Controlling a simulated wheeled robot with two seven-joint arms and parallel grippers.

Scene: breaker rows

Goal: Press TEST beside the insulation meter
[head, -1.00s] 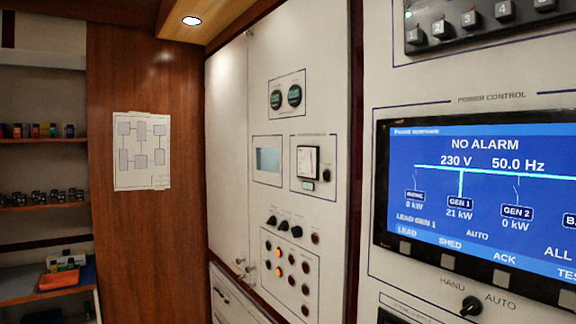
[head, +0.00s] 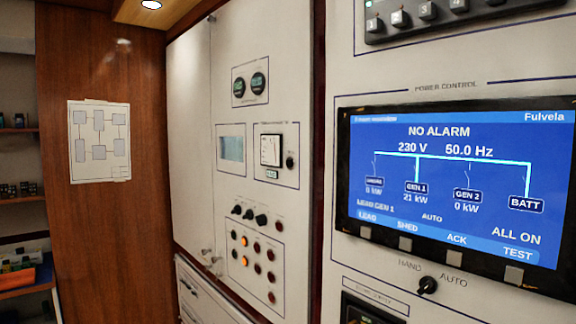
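A square white-faced meter (head: 271,150) sits in an outlined panel on the tall white cabinet, left of the big screen; it looks like the insulation meter, but its lettering is too small to read. A round black button or knob (head: 290,162) is just right of it. A small label or button (head: 272,174) is below it. A separate TEST label (head: 517,252) shows at the lower right of the blue screen, with a grey key (head: 514,274) under it. Neither of my grippers is in view.
The blue screen (head: 450,180) reads NO ALARM. A HAND/AUTO switch (head: 428,285) is below it. Two round gauges (head: 249,83), a small display (head: 231,148) and rows of indicator lamps (head: 257,255) share the white cabinet. A paper diagram (head: 99,140) hangs on the wood panel.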

